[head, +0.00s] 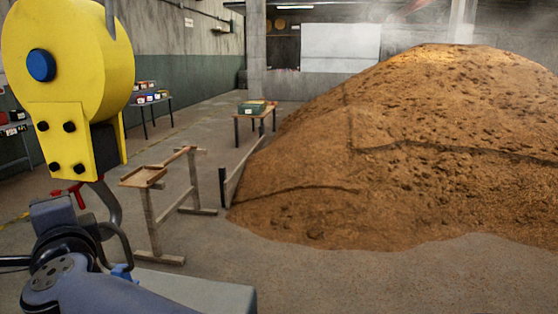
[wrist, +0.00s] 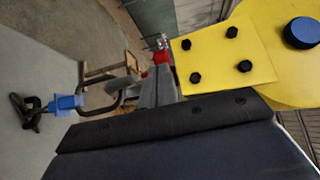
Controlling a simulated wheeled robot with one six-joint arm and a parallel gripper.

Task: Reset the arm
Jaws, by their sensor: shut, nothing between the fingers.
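My gripper (wrist: 159,82) shows small in the middle of the wrist view, as grey parts close together beside the yellow housing. I see nothing held between its fingers. In the head view the arm end is at the lower left, under the yellow housing (head: 62,80) with its blue cap and black bolts. The same yellow housing (wrist: 225,52) fills the upper right of the wrist view. A red part (wrist: 161,56) sits beside the grey parts. Fine detail of the fingertips is partly hidden.
A large brown grain heap (head: 400,140) fills the right, steaming at its top. A wooden trestle (head: 165,200) stands just beyond the arm. A small table (head: 254,117) with a green box is farther back. Open concrete floor (head: 330,285) lies in front of the heap.

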